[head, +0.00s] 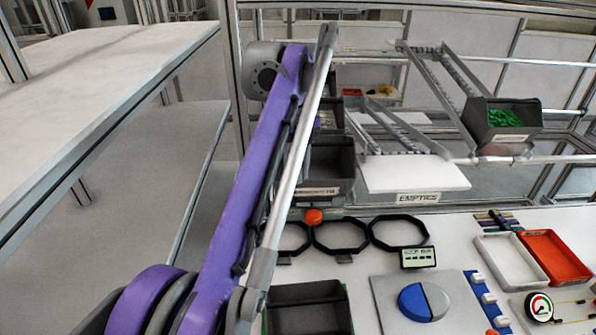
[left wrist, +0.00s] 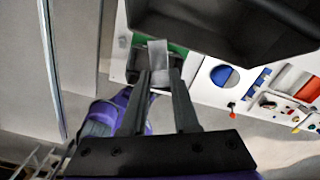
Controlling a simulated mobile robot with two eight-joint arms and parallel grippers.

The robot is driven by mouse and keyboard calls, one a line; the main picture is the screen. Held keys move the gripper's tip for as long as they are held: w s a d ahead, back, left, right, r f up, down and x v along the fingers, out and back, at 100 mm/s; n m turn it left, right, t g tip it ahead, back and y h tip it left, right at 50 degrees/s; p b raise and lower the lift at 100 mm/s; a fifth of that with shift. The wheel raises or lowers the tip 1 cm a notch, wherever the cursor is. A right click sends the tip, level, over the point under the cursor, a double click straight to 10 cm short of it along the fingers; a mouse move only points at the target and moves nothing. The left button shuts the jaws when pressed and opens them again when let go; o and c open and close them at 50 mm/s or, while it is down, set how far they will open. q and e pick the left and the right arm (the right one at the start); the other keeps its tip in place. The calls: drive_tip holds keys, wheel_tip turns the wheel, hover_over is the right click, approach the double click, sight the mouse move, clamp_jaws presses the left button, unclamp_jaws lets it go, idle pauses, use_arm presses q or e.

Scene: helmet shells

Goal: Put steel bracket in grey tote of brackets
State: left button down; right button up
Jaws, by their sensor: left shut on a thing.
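In the left wrist view my left gripper (left wrist: 160,75) is shut on the steel bracket (left wrist: 158,52), a pale grey angled piece at its fingertips. In the head view my purple left arm reaches up across the middle, and I cannot make out the gripper or the bracket there. The grey tote of brackets (head: 318,168) appears to be the dark bin just right of my arm, partly covered by it, with a small label on its front. A dark tote (left wrist: 225,30) fills the top right of the left wrist view, apart from the bracket.
A white board marked EMPTIES (head: 412,178) and a bin of green parts (head: 500,122) are right of the tote. Black ring fixtures (head: 340,236), a blue disc (head: 423,302), a white tray (head: 509,262) and a red tray (head: 553,256) stand on the bench. A dark bin (head: 318,292) is nearer.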

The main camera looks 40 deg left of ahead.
use_arm(q)
drive_tip(key=w+a+p, duration=0.2)
drive_tip(key=w+a, duration=0.3)
drive_tip(key=w, duration=0.1)
drive_tip(key=f, duration=0.2)
drive_tip(key=f+b, duration=0.1)
drive_tip(key=f, duration=0.1)
drive_tip(key=f+b, duration=0.1)
drive_tip(key=f, duration=0.1)
drive_tip(key=shift+s+d+f, duration=0.1)
drive_tip(key=shift+s+f, duration=0.05)
drive_tip(key=shift+s, duration=0.1)
drive_tip(key=shift+w+f, duration=0.1)
drive_tip(key=shift+f, duration=0.3)
use_arm(e)
drive_tip(key=shift+r, duration=0.1)
use_arm(q)
drive_tip(key=shift+d+f+b, duration=0.1)
drive_tip(key=shift+f+b, duration=0.2)
drive_tip(key=shift+f, duration=0.3)
drive_tip(key=c, duration=0.9)
unclamp_jaws()
drive_tip(key=shift+f, duration=0.1)
drive_tip(key=shift+c, duration=0.2)
use_arm(e)
drive_tip(key=shift+s+f, duration=0.15)
drive_tip(key=shift+f, duration=0.2)
